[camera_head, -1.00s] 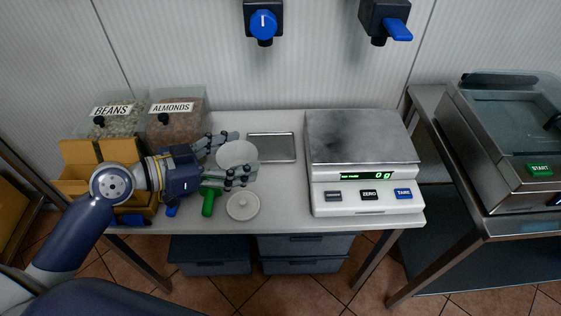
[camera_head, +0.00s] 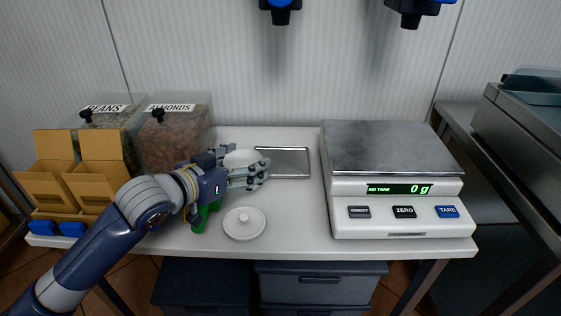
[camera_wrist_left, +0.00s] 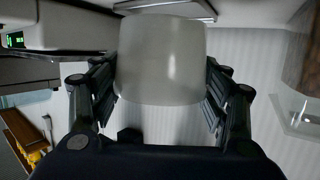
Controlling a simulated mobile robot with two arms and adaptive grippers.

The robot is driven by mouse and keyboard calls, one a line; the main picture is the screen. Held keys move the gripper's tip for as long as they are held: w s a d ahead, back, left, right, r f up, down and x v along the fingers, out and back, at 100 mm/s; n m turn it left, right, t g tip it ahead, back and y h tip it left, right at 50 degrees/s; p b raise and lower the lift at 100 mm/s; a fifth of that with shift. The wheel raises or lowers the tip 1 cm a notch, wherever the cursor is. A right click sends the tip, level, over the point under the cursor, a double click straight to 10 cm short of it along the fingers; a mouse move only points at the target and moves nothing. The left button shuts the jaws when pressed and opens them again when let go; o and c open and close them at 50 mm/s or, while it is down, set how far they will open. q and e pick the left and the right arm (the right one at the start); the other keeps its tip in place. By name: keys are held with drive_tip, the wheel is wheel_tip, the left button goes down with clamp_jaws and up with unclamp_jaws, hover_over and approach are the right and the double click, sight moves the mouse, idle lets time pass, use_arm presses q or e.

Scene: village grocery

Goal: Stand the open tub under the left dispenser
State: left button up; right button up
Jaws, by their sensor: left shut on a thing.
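The white tub (camera_head: 240,158) stands upright or nearly so at the counter's middle left, partly hidden by my fingers. My left gripper (camera_head: 257,174) is shut on its sides. In the left wrist view the tub (camera_wrist_left: 160,60) fills the space between both fingers. I cannot tell whether it touches the counter. Its white lid (camera_head: 244,223) lies apart on the counter, in front of the gripper. The left dispenser (camera_head: 281,12) hangs on the back wall, cut by the top edge. A metal tray (camera_head: 284,162) lies below it, just right of the tub. My right gripper is out of view.
A scale (camera_head: 390,190) reading 0 g stands right of the tray. The almond bin (camera_head: 176,140) and bean bin (camera_head: 105,122) are behind my arm. Cardboard boxes (camera_head: 50,180) stand at the left. A green-handled tool (camera_head: 203,217) lies under the gripper. The right dispenser (camera_head: 412,12) hangs above the scale.

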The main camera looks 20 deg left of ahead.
use_arm(q)
drive_tip(key=r+x, duration=0.1)
drive_tip(key=x, duration=0.3)
drive_tip(key=r+x, duration=0.1)
drive_tip(key=x, duration=0.4)
drive_tip(key=w+r+b+x, duration=0.1)
drive_tip(key=x, duration=0.4)
drive_tip(key=shift+w+a, duration=0.1)
drive_tip(key=shift+w+f, duration=0.15)
wheel_tip(320, 180, down, 3)
drive_tip(key=shift+b, duration=0.5)
drive_tip(key=shift+f, duration=0.2)
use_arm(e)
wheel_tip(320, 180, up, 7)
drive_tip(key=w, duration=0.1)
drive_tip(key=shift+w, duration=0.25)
use_arm(q)
drive_tip(key=o, duration=0.7)
drive_tip(key=shift+f, duration=0.1)
